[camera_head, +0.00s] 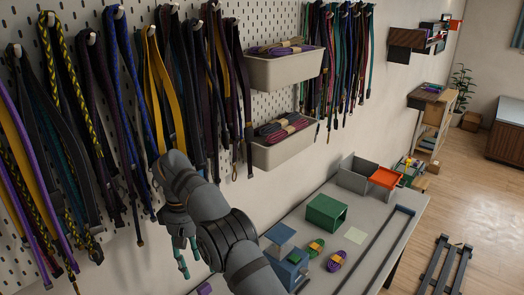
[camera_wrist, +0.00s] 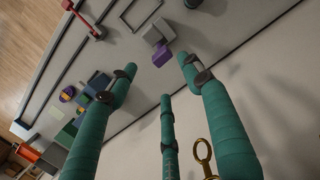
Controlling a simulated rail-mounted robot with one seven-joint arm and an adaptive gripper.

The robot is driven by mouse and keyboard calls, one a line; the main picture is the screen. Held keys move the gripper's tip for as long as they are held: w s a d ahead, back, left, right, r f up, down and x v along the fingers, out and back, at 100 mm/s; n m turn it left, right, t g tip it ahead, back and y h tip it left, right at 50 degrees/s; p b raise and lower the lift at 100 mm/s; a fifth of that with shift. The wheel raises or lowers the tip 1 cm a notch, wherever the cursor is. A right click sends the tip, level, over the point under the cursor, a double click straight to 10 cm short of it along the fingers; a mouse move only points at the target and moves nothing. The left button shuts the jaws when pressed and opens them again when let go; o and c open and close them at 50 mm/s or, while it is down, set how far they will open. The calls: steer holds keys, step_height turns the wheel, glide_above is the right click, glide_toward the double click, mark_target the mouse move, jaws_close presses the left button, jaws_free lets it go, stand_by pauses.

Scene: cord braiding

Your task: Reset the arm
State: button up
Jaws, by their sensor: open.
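My gripper (camera_head: 188,258) has teal fingers and hangs at the lower middle of the head view, in front of the pegboard wall and left of the work table (camera_head: 379,222). In the wrist view my gripper (camera_wrist: 158,72) shows three teal fingers spread apart, with nothing held between them. The table surface lies beyond the fingertips, with a purple block (camera_wrist: 162,55) and a grey block (camera_wrist: 153,36) on it. A brass ring-ended piece (camera_wrist: 204,150) shows beside the right finger; I cannot tell what it belongs to.
Many cords (camera_head: 160,85) hang on the pegboard close to my arm. Two wall bins (camera_head: 284,68) hold cord bundles. A dark frame (camera_head: 446,268) stands on the floor at right.

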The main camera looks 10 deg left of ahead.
mark_target(204, 287)
steer(key=f, duration=0.7)
steer(key=s+d+f, duration=0.1)
steer(key=f, duration=0.3)
steer(key=shift+f, duration=0.25)
steer(key=shift+d, duration=0.1)
